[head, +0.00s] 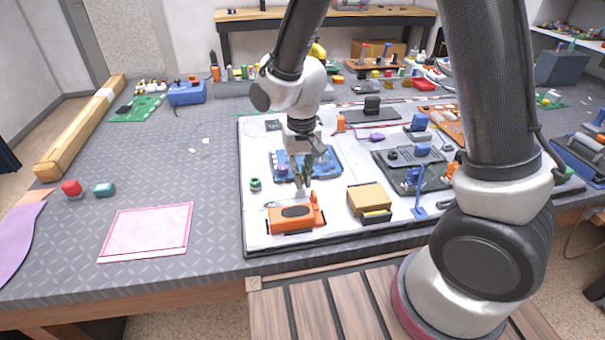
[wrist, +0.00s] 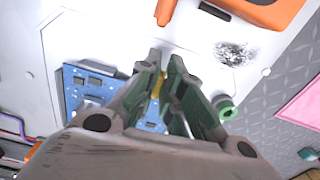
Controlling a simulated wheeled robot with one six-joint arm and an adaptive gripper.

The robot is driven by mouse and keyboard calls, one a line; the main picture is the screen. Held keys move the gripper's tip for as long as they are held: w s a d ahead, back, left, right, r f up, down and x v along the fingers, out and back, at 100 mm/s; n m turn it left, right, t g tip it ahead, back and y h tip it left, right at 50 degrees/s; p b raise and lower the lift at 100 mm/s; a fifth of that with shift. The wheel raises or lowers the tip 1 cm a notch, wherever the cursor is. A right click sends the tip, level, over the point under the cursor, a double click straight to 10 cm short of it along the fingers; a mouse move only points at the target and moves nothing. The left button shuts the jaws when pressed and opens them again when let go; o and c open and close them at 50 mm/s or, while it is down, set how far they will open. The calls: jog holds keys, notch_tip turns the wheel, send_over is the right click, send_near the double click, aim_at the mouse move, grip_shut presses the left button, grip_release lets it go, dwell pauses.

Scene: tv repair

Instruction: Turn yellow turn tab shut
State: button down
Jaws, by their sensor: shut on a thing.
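My gripper (head: 304,182) points down over the blue circuit board (head: 326,166) on the white panel in the head view. In the wrist view its fingers (wrist: 166,62) are close together around the yellow turn tab (wrist: 156,87), which shows as a narrow strip between them. The blue board (wrist: 78,75) lies beneath, largely hidden by the gripper. The tab cannot be made out in the head view, and its turn angle is hard to tell.
The orange module (head: 290,224) stands just in front of my gripper, with a small green round part (head: 255,184) to the left. A tan box (head: 368,197) and a dark board (head: 432,178) lie right. The pink mat (head: 146,232) is at the left; the table around it is mostly free.

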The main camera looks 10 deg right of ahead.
jog(key=shift+m, duration=0.4)
jog(key=c, duration=1.6)
grip_release()
jog(key=shift+o, duration=0.2)
notch_tip(320, 180, up, 12)
